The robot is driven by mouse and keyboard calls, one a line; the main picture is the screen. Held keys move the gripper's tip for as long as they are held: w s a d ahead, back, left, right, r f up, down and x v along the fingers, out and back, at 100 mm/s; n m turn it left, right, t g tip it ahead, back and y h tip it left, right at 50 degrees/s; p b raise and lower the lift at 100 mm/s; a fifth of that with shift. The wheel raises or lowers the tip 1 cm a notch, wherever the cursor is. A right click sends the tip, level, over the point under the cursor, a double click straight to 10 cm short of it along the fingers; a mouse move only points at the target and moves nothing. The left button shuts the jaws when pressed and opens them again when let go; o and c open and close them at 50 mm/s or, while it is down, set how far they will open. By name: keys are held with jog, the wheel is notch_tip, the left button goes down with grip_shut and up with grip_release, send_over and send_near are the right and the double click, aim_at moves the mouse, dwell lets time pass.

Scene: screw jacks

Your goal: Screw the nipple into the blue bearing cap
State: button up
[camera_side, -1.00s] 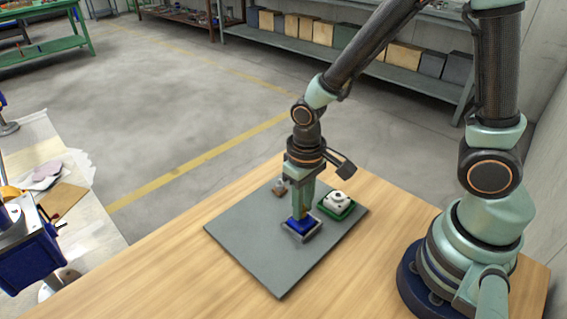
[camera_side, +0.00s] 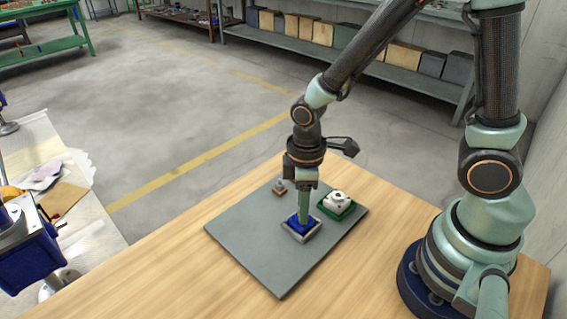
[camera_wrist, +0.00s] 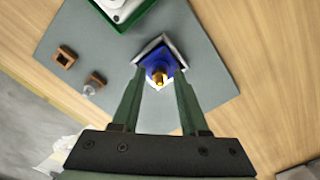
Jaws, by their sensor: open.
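The blue bearing cap (camera_side: 291,224) sits in a square light-grey holder (camera_side: 287,234) on the grey mat. How deep the nipple sits cannot be told. My gripper (camera_side: 303,222) points straight down over the cap, its fingertips low at the cap. In the wrist view my gripper (camera_wrist: 159,75) is open, with one finger on each side of the nipple and gaps showing between. In the side view the fingers hide the nipple.
A green tray (camera_side: 347,214) with a white block (camera_side: 338,197) stands right of the cap. A small brown holder (camera_side: 280,193) with a grey piece is behind. The wrist view also shows an empty brown square holder (camera_wrist: 64,57). The mat's front (camera_side: 270,265) is clear.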

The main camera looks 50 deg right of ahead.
jog(key=n, duration=0.7)
jog(key=shift+n, duration=0.3)
jog(key=n, duration=0.3)
jog(key=shift+n, duration=0.4)
jog(key=n, duration=0.3)
jog(key=shift+n, duration=0.3)
grip_shut()
jog(key=m, duration=1.1)
jog(key=shift+f, duration=0.1)
jog(key=m, duration=0.6)
jog(key=shift+m, duration=0.3)
jog(key=m, duration=0.6)
